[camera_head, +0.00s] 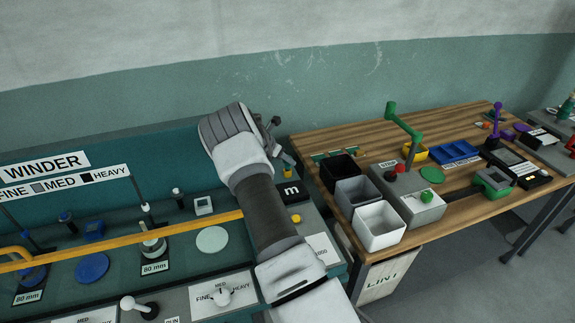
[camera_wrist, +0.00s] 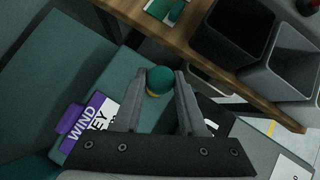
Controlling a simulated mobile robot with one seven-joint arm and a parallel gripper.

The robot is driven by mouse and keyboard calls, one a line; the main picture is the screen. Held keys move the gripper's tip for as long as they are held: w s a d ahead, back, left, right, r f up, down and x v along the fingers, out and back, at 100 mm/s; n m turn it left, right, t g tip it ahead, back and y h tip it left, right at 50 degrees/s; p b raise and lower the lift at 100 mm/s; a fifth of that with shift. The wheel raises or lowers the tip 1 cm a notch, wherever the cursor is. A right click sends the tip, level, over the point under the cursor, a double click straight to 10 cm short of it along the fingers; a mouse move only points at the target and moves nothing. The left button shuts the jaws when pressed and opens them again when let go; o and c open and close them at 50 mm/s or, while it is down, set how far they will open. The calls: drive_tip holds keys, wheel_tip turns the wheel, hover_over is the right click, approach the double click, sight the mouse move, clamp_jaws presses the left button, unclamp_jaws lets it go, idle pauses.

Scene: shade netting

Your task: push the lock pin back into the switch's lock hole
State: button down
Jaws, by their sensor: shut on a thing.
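My gripper (camera_wrist: 159,80) is shut on a round teal knob with a yellow band (camera_wrist: 158,79) below it, seen in the wrist view. The knob sits between the fingertips; whatever is under it is hidden, so I cannot tell whether it is the lock pin or whether it sits in a hole. In the head view my gripper (camera_head: 277,140) is over the back right end of the winder bench, mostly hidden behind my own wrist. A dial switch (camera_head: 221,296) with a white knob, marked FINE, MED, HEAVY, is on the bench front. I cannot make out a lock hole.
A purple-edged WIND KEY label (camera_wrist: 85,125) lies left of my fingers. A wooden table (camera_head: 455,125) with black, grey and white bins (camera_head: 380,226) stands to the right, across a gap. A yellow bar (camera_head: 110,248) crosses the winder bench (camera_head: 110,285).

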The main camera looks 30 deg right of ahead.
drive_tip(key=shift+s+d+r, duration=0.1)
drive_tip(key=shift+r, duration=0.15)
drive_tip(key=shift+r+p, duration=1.3)
drive_tip(key=shift+r, duration=0.55)
drive_tip(key=shift+r+p, duration=1.35)
drive_tip(key=shift+r, duration=0.65)
